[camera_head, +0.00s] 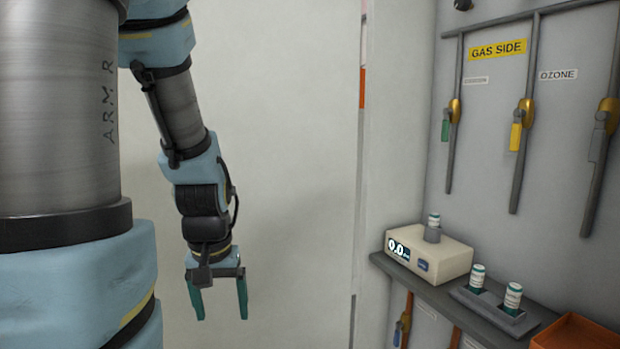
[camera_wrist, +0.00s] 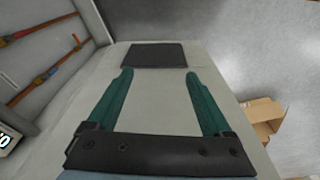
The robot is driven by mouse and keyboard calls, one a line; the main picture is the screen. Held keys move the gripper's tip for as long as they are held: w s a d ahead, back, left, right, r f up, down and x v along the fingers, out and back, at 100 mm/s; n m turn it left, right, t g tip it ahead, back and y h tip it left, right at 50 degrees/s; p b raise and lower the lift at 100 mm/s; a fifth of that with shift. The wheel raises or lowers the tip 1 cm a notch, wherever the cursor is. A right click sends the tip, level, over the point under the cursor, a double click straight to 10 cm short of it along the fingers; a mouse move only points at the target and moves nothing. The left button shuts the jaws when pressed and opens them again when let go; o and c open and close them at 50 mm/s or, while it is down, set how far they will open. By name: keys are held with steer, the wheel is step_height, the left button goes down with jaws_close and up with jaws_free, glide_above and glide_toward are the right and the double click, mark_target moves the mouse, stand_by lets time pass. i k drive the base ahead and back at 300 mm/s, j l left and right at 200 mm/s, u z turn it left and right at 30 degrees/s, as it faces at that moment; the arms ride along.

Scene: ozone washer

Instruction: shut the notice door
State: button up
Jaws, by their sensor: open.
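My gripper (camera_head: 221,312) hangs pointing down in the head view, in front of a broad pale surface (camera_head: 295,150). Its two green fingers are apart with nothing between them. It also shows in the wrist view (camera_wrist: 158,77), above a pale flat surface (camera_wrist: 155,108) with a dark rectangle (camera_wrist: 155,55) at its far end. No notice or handle can be made out, so I cannot tell which surface is the notice door. A narrow vertical edge with orange and white parts (camera_head: 362,88) stands right of the pale surface.
On the right, a grey panel (camera_head: 490,110) carries pipes and valves. A shelf (camera_head: 415,280) below holds a meter (camera_head: 440,258) and small bottles (camera_head: 478,274). An orange tray (camera_head: 575,335) is at lower right. The wrist view shows a cardboard box (camera_wrist: 262,115) on grey floor.

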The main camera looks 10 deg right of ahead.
mark_target(276, 83)
steer(key=j+u, duration=0.45)
steer(key=u, duration=0.15)
steer(key=i+j+u, duration=0.2)
steer(key=j, duration=0.25)
steer(key=i+j+u, duration=0.25)
steer(key=j, duration=0.2)
steer(key=i+j+u, duration=0.2)
steer(key=i+j+z, duration=0.15)
steer(key=i+j, duration=0.15)
steer(key=i, duration=0.2)
steer(key=i+j+z, duration=0.2)
steer(key=i, duration=0.25)
steer(key=i+z, duration=0.35)
steer(key=i, duration=0.15)
steer(key=i+z, duration=0.35)
steer(key=i, duration=0.15)
steer(key=i+j+z, duration=0.3)
steer(key=i, duration=0.2)
steer(key=i+l+z, duration=0.15)
steer(key=i+z, duration=0.4)
steer(key=z, duration=0.2)
steer(key=i+z, duration=0.35)
steer(key=i+l, duration=0.1)
steer(key=i, duration=0.35)
steer(key=i+l+z, duration=0.1)
steer(key=i, duration=0.4)
